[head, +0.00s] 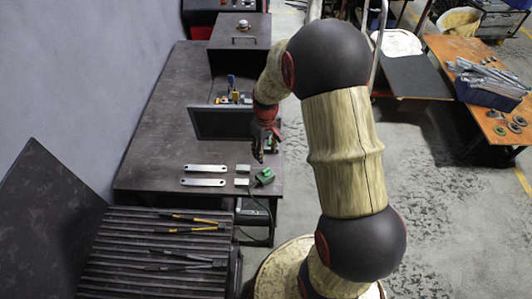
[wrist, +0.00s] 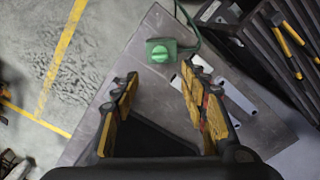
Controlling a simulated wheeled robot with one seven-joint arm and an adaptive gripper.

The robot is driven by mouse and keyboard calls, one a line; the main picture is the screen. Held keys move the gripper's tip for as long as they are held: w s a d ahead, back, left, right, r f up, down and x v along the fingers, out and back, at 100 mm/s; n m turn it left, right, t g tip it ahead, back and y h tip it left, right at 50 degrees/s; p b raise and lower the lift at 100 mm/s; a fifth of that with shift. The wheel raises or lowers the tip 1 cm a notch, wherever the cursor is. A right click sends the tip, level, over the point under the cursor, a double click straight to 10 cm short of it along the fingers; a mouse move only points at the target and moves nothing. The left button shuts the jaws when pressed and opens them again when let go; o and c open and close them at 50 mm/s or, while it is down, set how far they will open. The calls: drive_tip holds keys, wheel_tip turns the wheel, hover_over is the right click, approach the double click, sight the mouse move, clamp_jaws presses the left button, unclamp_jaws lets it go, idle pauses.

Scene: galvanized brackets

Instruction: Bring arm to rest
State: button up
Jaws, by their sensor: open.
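My gripper (head: 264,150) hangs from my arm above the right edge of the dark workbench (head: 150,150). In the wrist view my gripper (wrist: 160,76) shows two yellow-padded fingers spread apart, with nothing between them. Two flat galvanized bars, a far one (head: 205,168) and a near one (head: 203,182), lie side by side on the bench, left of and nearer than the gripper.
A dark upright panel (head: 222,122) stands behind the gripper, with small coloured items (head: 232,97) beyond it. A ribbed dark surface (head: 150,255) at front left holds pliers-like tools. An orange table (head: 465,80) with a blue bin (head: 487,95) stands at right.

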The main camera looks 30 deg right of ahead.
idle(0.4)
drive_tip(key=s+a+r+t+b, duration=0.2)
drive_tip(key=s+a+r+b, duration=0.4)
drive_tip(key=s, duration=0.4)
drive_tip(key=s+a+r+m+t+b, duration=0.1)
drive_tip(key=s+a+r+t+b, duration=0.2)
drive_tip(key=s+a+r+b, duration=0.4)
drive_tip(key=s+a+r, duration=0.1)
drive_tip(key=s+r, duration=0.1)
drive_tip(key=s, duration=0.1)
drive_tip(key=shift+r+t, duration=0.3)
drive_tip(key=shift+r, duration=0.1)
drive_tip(key=shift+a, duration=0.1)
drive_tip(key=shift+c, duration=0.3)
